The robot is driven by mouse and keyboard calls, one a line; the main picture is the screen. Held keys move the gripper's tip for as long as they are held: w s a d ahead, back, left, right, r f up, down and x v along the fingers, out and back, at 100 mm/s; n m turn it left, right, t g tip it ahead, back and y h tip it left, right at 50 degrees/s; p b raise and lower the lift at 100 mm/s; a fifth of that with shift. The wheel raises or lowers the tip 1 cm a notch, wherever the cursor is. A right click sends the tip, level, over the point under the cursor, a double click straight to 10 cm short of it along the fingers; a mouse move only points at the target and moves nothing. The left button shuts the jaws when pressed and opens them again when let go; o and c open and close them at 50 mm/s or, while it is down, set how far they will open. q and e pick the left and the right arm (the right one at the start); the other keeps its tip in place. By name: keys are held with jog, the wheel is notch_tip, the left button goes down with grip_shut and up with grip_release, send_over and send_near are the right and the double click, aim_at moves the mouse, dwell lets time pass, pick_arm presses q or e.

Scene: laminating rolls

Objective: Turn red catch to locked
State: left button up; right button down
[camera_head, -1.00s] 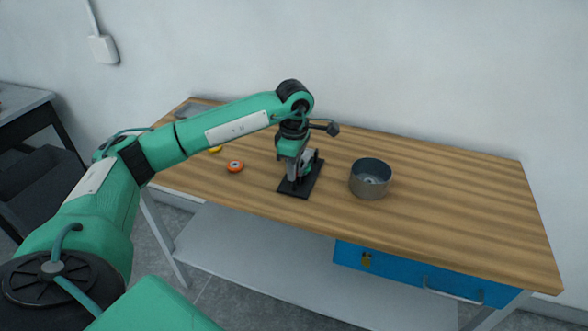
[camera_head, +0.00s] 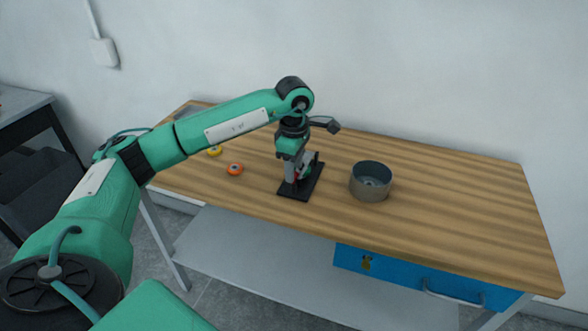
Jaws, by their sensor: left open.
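My left gripper (camera_head: 294,184) reaches down over a black base plate (camera_head: 312,184) on the wooden table. It is open, and its fingers are close to a small grey and green device (camera_head: 307,168) standing on that plate. I cannot tell whether they touch it. I cannot make out a red catch; the gripper and wrist cover part of the device. My right gripper is not in view.
A round grey metal pot (camera_head: 370,182) stands right of the plate. An orange roll (camera_head: 235,169) and a yellow roll (camera_head: 214,151) lie to the left. The table (camera_head: 455,205) is clear on the right. A blue drawer (camera_head: 395,272) hangs below its front edge.

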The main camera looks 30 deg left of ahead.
pick_arm(q)
notch_tip(320, 180, up, 13)
jog(key=shift+f+b, duration=0.2)
jog(key=shift+b, duration=0.25)
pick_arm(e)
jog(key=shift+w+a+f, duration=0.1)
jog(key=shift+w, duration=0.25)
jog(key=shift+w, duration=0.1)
